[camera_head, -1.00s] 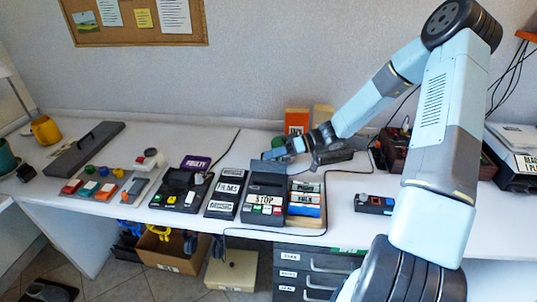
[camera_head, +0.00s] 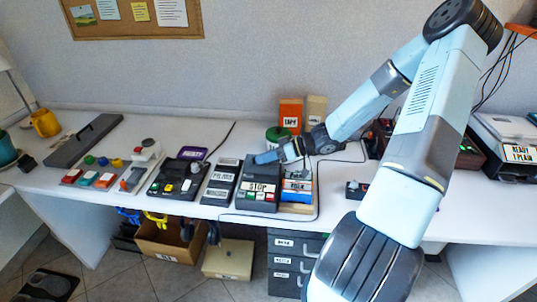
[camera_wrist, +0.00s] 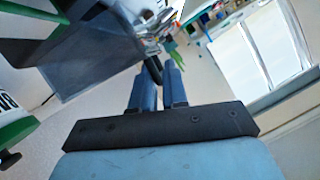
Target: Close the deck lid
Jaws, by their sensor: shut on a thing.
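The deck (camera_head: 258,205) is a dark grey unit near the middle of the bench, with a STOP label and small coloured keys along its front. Its dark lid (camera_head: 263,174) is at the back part of the deck and looks raised; the exact angle is hard to tell. My gripper (camera_head: 266,158) reaches in from the right, with its blue fingers at the lid's top edge. In the wrist view the two fingers (camera_wrist: 158,85) are close together around a small dark part at their tips. A large grey panel, probably the lid (camera_wrist: 95,65), fills the upper left there.
Behind are a green round container (camera_head: 277,134) and an orange box (camera_head: 291,112). The bench front left of the tray is narrow.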

